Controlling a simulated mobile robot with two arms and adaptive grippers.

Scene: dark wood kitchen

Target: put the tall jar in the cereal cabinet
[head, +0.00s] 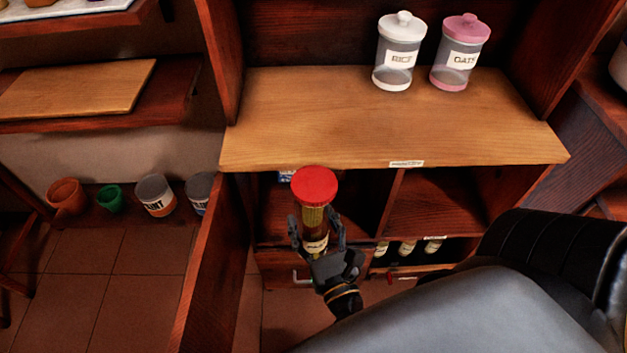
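A tall jar with a red lid (315,186) and yellowish contents stands roughly upright in front of the lower cabinet, its lid near the front edge of the wooden shelf. My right gripper (318,235) has its fingers on both sides of the jar and is shut on it. The fingers and wrist hide part of the jar's lower body. A dark wood cabinet (340,115) has a light shelf holding a white-lidded RICE jar (393,70) and a pink-lidded OATS jar (457,72). A small label (406,163) on the shelf edge is unreadable. My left gripper is not in view.
The shelf's left and front are bare. Below are compartments (440,205) and a row of small bottles (406,248). A wooden panel (207,285) projects at lower left. Pots and paint cans (155,195) stand farther left. My grey arm covers the lower right.

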